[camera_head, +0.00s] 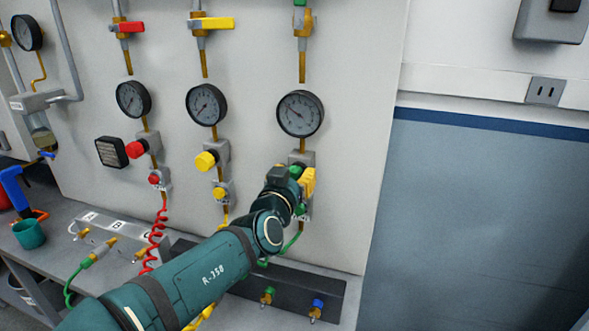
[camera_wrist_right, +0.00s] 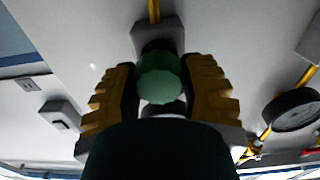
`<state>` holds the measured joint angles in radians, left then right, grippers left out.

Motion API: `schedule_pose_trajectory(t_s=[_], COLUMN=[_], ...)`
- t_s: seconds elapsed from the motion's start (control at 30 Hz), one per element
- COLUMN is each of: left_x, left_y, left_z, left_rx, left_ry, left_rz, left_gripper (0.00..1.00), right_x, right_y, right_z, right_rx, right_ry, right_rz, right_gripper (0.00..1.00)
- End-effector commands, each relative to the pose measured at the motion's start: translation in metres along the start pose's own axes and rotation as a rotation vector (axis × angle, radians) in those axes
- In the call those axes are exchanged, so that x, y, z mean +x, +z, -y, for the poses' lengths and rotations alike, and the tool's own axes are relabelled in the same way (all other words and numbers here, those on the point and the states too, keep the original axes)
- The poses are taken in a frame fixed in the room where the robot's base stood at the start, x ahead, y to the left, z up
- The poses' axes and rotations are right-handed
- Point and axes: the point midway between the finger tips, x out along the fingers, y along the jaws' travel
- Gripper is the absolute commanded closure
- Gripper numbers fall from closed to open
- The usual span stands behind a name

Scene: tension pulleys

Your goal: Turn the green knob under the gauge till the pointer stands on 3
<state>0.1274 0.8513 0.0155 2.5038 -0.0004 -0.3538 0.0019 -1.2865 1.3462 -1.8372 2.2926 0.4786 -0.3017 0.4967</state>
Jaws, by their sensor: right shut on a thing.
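The gauge (camera_head: 300,113) above the green knob is round with a black rim and a white face. Its pointer leans to the upper left, but the numbers are too small to read. The green knob (camera_head: 296,171) is on a grey valve block below it, partly hidden by my right gripper (camera_head: 299,182). In the right wrist view the round, ridged green knob (camera_wrist_right: 160,78) sits between the two yellow fingers of my right gripper (camera_wrist_right: 163,84), which is shut on it. My left gripper is not in view.
A yellow knob (camera_head: 206,160) and a red knob (camera_head: 137,148) stand on the panel to the left, under their own gauges. A black strip (camera_head: 335,297) with several coloured fittings lies below. A coiled red hose (camera_head: 157,232) hangs at left. The blue-grey wall at right is clear.

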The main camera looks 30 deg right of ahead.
Motion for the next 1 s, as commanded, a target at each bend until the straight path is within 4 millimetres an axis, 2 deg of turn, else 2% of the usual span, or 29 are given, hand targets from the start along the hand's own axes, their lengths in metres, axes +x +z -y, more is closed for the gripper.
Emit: schedule_pose_trajectory(t_s=[0.03, 0.2, 0.57, 0.6, 0.63, 0.67, 1.0], left_x=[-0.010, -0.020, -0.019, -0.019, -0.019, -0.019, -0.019], left_y=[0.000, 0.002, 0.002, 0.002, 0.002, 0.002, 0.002], left_z=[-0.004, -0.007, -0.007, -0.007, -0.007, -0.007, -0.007], left_rx=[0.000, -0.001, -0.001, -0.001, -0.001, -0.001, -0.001], left_ry=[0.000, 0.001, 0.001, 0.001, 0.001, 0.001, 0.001], left_rz=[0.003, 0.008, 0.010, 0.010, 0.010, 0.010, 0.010], left_gripper=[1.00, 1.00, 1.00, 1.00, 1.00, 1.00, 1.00], right_x=[0.000, 0.000, 0.001, 0.001, 0.000, 0.000, -0.002], right_y=[-0.005, -0.003, -0.001, -0.001, -0.001, -0.001, -0.001], right_z=[0.000, 0.000, 0.001, 0.001, 0.001, 0.001, 0.001], right_rx=[-0.055, -0.185, -0.211, -0.210, -0.210, -0.210, -0.210], right_ry=[0.002, 0.001, 0.000, 0.000, 0.000, 0.000, -0.001], right_rz=[0.000, -0.001, -0.002, -0.002, -0.002, -0.002, -0.001], right_gripper=[0.93, 0.93, 0.93, 0.40, 0.30, 0.24, 0.24])
